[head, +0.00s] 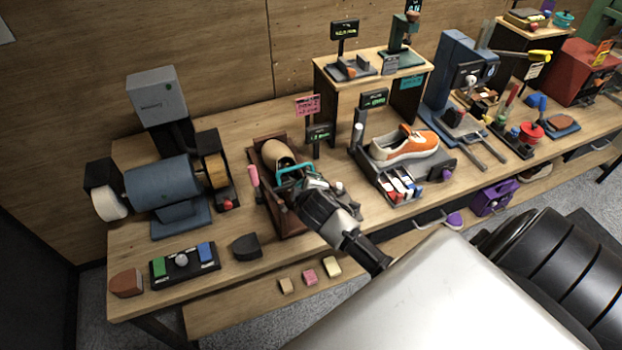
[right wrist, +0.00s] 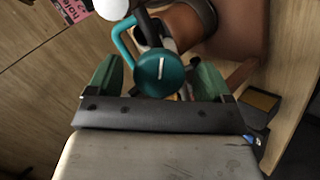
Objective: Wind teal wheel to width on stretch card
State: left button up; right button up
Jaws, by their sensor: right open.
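The teal wheel (right wrist: 160,76), a disc with a white mark, lies between the two green fingers of my right gripper (right wrist: 156,66) in the right wrist view. The fingers stand apart on either side of it, and I cannot tell whether they touch it. In the head view my right gripper (head: 300,186) is at the brown wooden stretcher (head: 265,188), which holds a tan shoe (head: 276,153). A teal loop (head: 292,170) shows there. A pink card (head: 307,105) stands behind; its text is too small to read. My left gripper is not in view.
A small display (head: 319,134) stands just behind the stretcher. A blue grinder (head: 165,185) is to the left, and an orange sneaker (head: 405,144) on a stand to the right. A dark block (head: 246,247) lies in front. Bare bench shows between grinder and stretcher.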

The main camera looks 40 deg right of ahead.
jog(key=b+v, duration=0.1)
jog(key=v, duration=0.6)
jog(key=shift+s+r, duration=0.25)
jog(key=shift+s, duration=0.1)
jog(key=shift+a, duration=0.1)
jog(key=s+a+f+m+g+y, duration=0.1)
jog(key=s+a+m+g+y, duration=0.2)
jog(key=s, duration=0.7)
jog(key=s+a+m+g+y, duration=0.25)
jog(key=s+a, duration=0.35)
jog(key=s, duration=0.4)
notch_tip(320, 180, down, 34)
jog(key=s+g+b, duration=0.2)
jog(key=b, duration=0.4)
jog(key=s+d+f+g+h+b, duration=0.1)
jog(key=s+f+b, duration=0.3)
jog(key=s+f, duration=1.1)
notch_tip(320, 180, down, 4)
jog(key=shift+s+d+r, duration=0.25)
jog(key=shift+s+d, duration=0.05)
jog(key=shift+d, duration=0.6)
